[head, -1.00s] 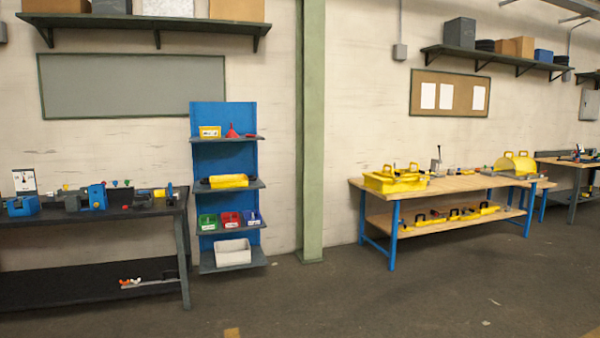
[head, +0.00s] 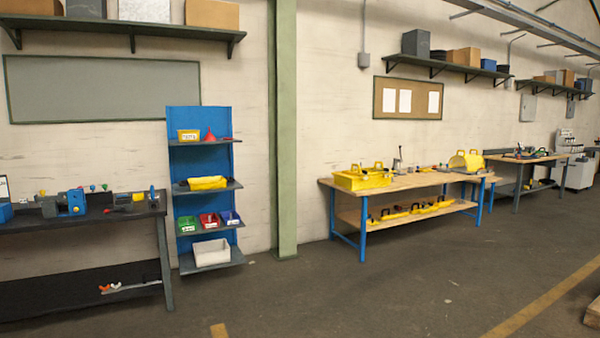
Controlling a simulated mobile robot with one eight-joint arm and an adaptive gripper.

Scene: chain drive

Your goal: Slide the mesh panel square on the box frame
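A yellow box-shaped piece (head: 362,179) with handles on top stands at the left end of the wooden workbench (head: 408,186). It is too small to tell whether it is the box frame or a panel on it. A yellow rounded guard (head: 466,160) stands near the right end of the same bench. Several yellow pieces (head: 412,211) lie on the bench's lower shelf. I cannot pick out the mesh panel for certain. My gripper is not in view.
A dark bench (head: 84,219) with blue parts stands at left. A blue shelf rack (head: 200,190) holds bins beside a green column (head: 286,130). Another bench (head: 526,157) stands at far right. A pallet corner (head: 593,312) shows at lower right. The floor between is open.

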